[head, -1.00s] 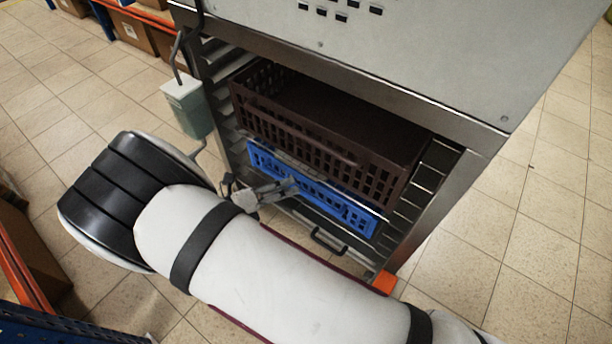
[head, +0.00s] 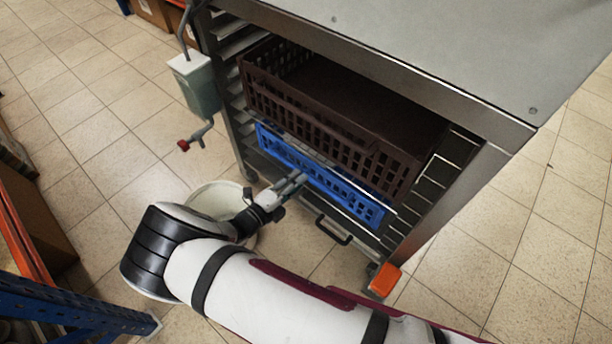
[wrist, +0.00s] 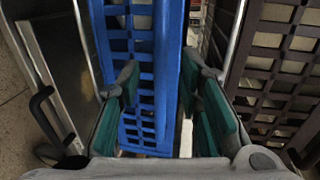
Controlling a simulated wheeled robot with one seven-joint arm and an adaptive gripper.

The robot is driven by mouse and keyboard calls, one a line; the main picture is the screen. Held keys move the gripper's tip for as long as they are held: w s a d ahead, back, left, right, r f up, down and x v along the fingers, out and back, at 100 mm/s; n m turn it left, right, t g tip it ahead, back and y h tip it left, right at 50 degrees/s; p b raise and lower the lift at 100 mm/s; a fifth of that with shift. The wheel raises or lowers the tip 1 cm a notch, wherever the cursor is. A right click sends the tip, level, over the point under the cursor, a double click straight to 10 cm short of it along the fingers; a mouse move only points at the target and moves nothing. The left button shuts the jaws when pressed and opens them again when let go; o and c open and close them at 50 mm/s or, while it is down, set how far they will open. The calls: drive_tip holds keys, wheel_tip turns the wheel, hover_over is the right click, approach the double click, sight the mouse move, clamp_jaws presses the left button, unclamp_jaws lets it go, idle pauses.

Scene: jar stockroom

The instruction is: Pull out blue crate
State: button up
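The blue crate (head: 325,183) sits in a slot of the metal rack, right below a dark brown crate (head: 318,128). Its slatted front faces my arm. My gripper (head: 301,178) is at the crate's front, left of its middle, with the fingers open. In the wrist view the blue crate (wrist: 173,70) runs up the picture between and behind the green-padded fingers of my gripper (wrist: 165,108). Its rim lies between the two fingers. I cannot tell whether they touch it. The crate's inside is mostly hidden under the brown crate.
The rack (head: 465,190) has bare runners beside the crates. A black handle (head: 333,232) sits below the blue crate. A pale box with a red-tipped crank (head: 196,88) hangs at the rack's left. A blue shelf beam (head: 70,308) is at lower left. Open tiled floor lies right.

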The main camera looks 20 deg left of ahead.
drive_tip(key=shift+b+x, duration=0.5)
drive_tip(key=shift+x, duration=1.95)
clamp_jaws()
